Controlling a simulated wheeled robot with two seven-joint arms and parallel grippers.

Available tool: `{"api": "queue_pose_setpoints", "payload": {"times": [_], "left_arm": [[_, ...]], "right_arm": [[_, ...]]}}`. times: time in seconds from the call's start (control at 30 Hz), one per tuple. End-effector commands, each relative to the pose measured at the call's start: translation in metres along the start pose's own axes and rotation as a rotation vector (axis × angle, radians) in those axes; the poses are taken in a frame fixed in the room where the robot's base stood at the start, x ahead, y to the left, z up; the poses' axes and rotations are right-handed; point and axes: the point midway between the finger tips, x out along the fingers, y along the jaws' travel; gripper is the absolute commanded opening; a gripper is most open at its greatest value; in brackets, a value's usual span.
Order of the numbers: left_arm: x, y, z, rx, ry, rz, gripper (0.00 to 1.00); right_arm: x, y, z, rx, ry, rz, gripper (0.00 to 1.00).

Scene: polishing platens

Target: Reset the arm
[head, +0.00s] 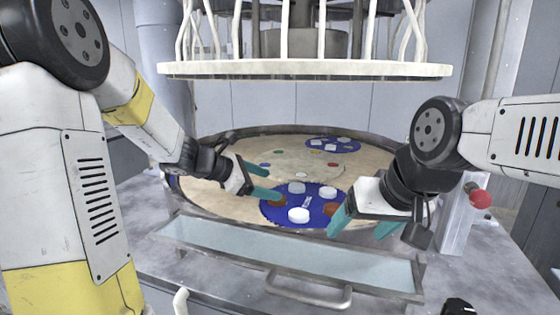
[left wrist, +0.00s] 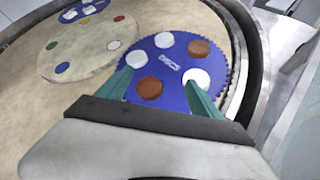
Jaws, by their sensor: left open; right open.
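My left gripper (head: 265,182) is open and empty, with teal fingers over the left edge of a blue toothed disc (head: 313,212). That disc lies on the round beige platen (head: 215,200) and carries white and brown round pieces. In the left wrist view the left gripper (left wrist: 160,88) has its fingers apart above the same blue disc (left wrist: 178,72), with a brown piece (left wrist: 149,88) between them and a white piece (left wrist: 198,77) by the right finger. My right gripper (head: 365,228) is open and empty, its fingers pointing down over the platen's front right edge.
A second blue disc (head: 320,145) lies at the back of the platen, and a beige disc with coloured spots (head: 300,165) lies left of it. A large round upper plate (head: 300,70) hangs above. A clear tray (head: 290,258) with a handle stands in front; a red knob (head: 481,200) is at right.

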Motion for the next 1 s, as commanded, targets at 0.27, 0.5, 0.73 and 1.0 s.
{"api": "queue_pose_setpoints", "payload": {"times": [0.27,0.5,0.73,1.0], "left_arm": [[-0.047,-0.059,0.026,0.477,0.082,-0.115,0.75],[-0.114,-0.126,0.023,1.113,0.226,-0.276,0.75],[-0.175,-0.163,-0.003,1.651,0.401,-0.443,0.75],[-0.209,-0.172,-0.021,1.925,0.523,-0.556,0.75]], "right_arm": [[0.0,0.0,0.0,0.0,0.0,0.0,0.75],[0.0,0.0,0.0,0.0,0.0,0.0,0.75],[0.0,0.0,0.0,0.0,0.0,0.0,0.75],[0.0,0.0,0.0,0.0,0.0,0.0,0.75]]}}
